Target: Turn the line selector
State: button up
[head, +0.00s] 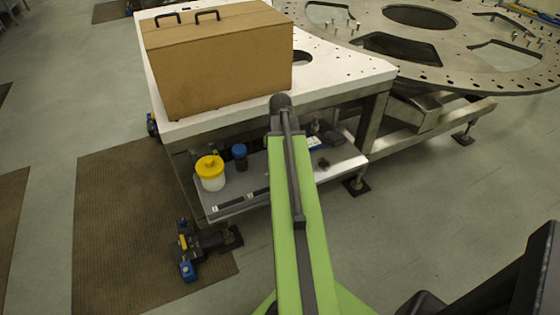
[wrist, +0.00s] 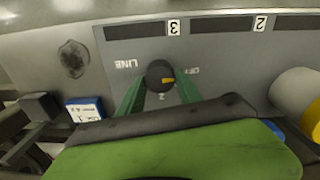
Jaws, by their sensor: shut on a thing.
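The line selector (wrist: 160,72) is a round dark knob with a yellow mark, set in a grey panel (wrist: 225,75) in the wrist view. Its yellow mark points right, toward the OFF label (wrist: 192,71); the LINE label (wrist: 127,64) is on the left. My gripper (wrist: 161,88) has its two green fingers on either side of the knob, shut on it. The knob's lower edge is close to the fingers, and a small label below it is partly hidden. In the head view my arm hides the selector and the gripper.
A brown case (head: 215,60) stands on the white table (head: 345,68). The shelf (head: 335,162) below holds a yellow-lidded jar (head: 210,172) and a blue-capped bottle (head: 240,157). A large drilled metal turret plate (head: 460,45) is at right.

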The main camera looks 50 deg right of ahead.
jog(key=shift+a, duration=0.15)
jog(key=shift+m, duration=0.4)
jog(key=m, duration=0.3)
jog(key=shift+m, duration=2.5)
jog(key=o, duration=1.4)
jog(key=shift+c, duration=0.2)
